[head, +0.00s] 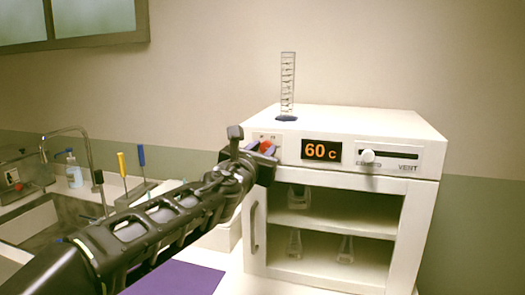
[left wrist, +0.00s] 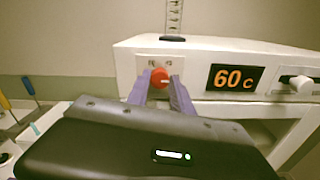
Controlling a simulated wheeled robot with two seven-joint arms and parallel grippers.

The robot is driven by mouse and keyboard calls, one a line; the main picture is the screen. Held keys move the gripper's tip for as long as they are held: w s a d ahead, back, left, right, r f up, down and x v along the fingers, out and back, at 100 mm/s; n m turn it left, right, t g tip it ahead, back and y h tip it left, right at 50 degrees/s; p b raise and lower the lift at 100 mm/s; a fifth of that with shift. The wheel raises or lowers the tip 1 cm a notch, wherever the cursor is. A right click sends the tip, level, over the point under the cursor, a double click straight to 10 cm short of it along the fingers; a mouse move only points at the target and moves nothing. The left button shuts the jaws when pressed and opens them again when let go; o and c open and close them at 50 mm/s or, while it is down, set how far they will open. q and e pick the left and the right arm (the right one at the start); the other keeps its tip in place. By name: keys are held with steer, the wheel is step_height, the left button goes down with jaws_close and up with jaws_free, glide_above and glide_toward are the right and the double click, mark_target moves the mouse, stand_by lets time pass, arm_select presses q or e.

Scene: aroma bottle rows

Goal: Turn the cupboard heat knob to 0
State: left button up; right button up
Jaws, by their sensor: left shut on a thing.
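The white cupboard (head: 418,190) stands on the counter, and its orange display (head: 321,151) reads 60 C. The display also reads 60 C in the left wrist view (left wrist: 234,78). The red heat knob (left wrist: 160,78) is on the cupboard's front panel, left of the display. In the head view the knob (head: 266,145) is partly hidden by my gripper. My left gripper (left wrist: 161,84) is shut on the knob, with one purple finger on each side of it. The marks around the knob are too small to read. My right gripper is not in view.
A graduated cylinder (head: 288,84) stands on top of the cupboard. Glass flasks (head: 294,243) stand on the shelves inside. A vent slider (head: 368,156) is right of the display. A sink (head: 50,218) and screwdrivers (head: 142,160) are at the left.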

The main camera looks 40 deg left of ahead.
arm_select(q)
jaws_close()
